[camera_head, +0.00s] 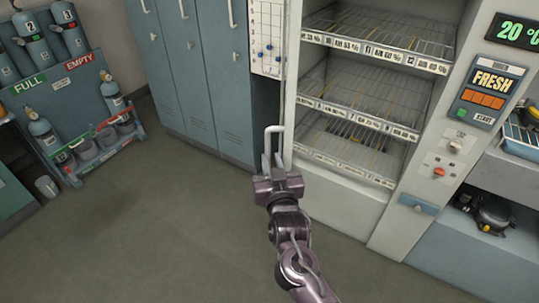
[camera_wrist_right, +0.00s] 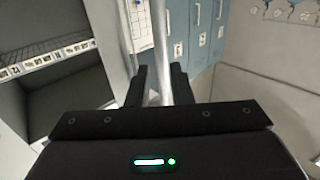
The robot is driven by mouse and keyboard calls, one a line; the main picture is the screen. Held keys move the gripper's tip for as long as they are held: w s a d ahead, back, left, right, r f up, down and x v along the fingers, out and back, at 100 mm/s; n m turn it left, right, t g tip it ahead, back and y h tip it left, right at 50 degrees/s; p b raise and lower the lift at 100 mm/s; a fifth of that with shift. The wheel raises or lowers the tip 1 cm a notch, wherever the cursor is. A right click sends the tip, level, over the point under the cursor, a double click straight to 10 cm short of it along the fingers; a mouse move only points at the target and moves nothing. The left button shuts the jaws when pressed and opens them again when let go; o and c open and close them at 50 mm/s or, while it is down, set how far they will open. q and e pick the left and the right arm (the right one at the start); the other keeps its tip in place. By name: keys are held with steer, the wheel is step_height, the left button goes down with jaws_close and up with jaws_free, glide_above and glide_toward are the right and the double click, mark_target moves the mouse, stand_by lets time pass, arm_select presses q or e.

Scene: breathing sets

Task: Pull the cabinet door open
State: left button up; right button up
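The cabinet (camera_head: 345,195) is the pale unit at upper right in the head view, with wire shelves showing inside. Its door (camera_head: 290,90) stands open and is seen nearly edge-on at the cabinet's left side. A pale bar handle (camera_head: 275,129) sticks out to the left from the door's lower part. My right gripper (camera_head: 273,162) is at this handle, its fingers on either side of the bar. In the right wrist view the handle (camera_wrist_right: 160,45) runs between the two fingers (camera_wrist_right: 160,85), which are close together around it. My left gripper is not in view.
Blue lockers (camera_head: 205,75) stand left of the door, with a pegged chart (camera_head: 267,38) beside it. A gas bottle rack (camera_head: 75,110) is at far left. A control panel (camera_head: 485,95) and side counter are at right. The floor (camera_head: 150,220) in front is clear.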

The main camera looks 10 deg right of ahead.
steer(key=s, duration=0.2)
steer(key=shift+s, duration=0.4)
